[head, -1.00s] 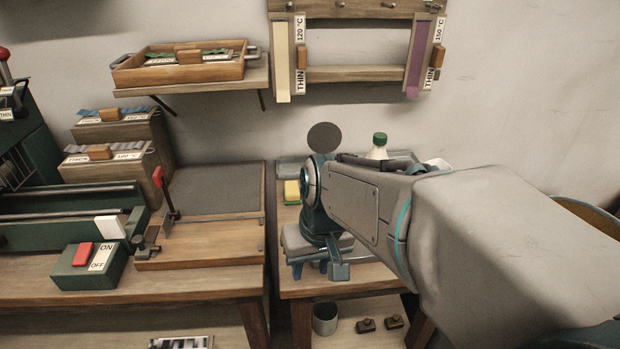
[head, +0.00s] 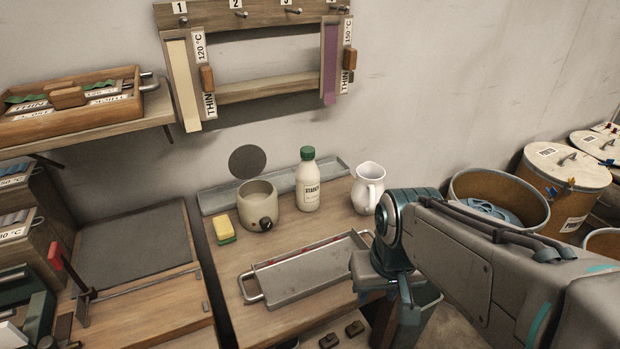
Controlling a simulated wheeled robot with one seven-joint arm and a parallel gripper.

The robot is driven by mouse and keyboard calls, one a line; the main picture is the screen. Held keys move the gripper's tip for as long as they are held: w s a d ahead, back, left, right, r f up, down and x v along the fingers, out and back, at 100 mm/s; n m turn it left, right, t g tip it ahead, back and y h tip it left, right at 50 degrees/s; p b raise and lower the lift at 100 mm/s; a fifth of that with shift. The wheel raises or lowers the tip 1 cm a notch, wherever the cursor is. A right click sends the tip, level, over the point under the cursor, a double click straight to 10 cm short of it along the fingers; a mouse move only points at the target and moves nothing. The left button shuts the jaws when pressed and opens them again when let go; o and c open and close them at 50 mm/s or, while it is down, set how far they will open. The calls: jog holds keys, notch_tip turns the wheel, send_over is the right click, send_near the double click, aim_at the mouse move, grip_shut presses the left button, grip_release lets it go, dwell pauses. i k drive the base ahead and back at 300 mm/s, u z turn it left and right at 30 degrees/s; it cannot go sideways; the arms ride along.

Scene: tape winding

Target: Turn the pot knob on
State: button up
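The pot (head: 257,200) is a small cream, open-topped vessel at the back of the right-hand table. Its dark round knob (head: 265,224) is on the front right of its lower body. A dark round disc (head: 248,161) shows just above and behind the pot. My gripper (head: 383,304) is at the table's right front edge, right of and nearer than the pot, well apart from the knob. It points downward and is partly hidden by my arm, so its finger opening is unclear.
A metal tray (head: 309,279) lies in front of the pot. A yellow sponge (head: 222,229) is left of the pot, a green-capped bottle (head: 307,182) and white jug (head: 368,188) are to its right. Barrels (head: 563,182) stand at the far right. A rack (head: 255,14) hangs above.

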aim_at(266, 223)
jog(key=z, duration=1.1)
jog(key=k, duration=0.5)
jog(key=u, duration=1.5)
jog(key=i, duration=0.5)
jog(key=z, duration=0.1)
